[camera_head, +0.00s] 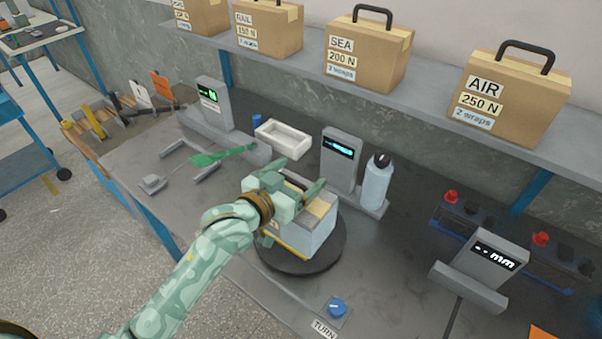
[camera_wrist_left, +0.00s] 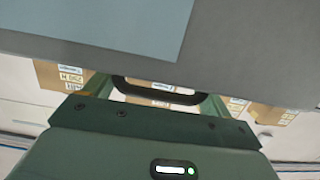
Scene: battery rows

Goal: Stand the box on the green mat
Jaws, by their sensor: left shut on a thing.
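The box (camera_head: 312,238), pale grey with yellow bands, is on or just above a dark round turntable (camera_head: 300,266); I cannot tell if it touches. My left gripper (camera_head: 298,203) is shut on its upper part, and the hand hides part of the box top. In the left wrist view a large grey surface (camera_wrist_left: 240,45) with a blue-grey patch fills the top, close to the gripper; it seems to be the box. I see no clear green mat. A thin green item (camera_head: 222,156) lies on the bench, but I cannot tell what it is. My right gripper is not in view.
A white tray (camera_head: 283,138), a display stand (camera_head: 340,160) and a bottle (camera_head: 377,182) stand behind the turntable. Handled cartons (camera_head: 515,98) line the shelf above.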

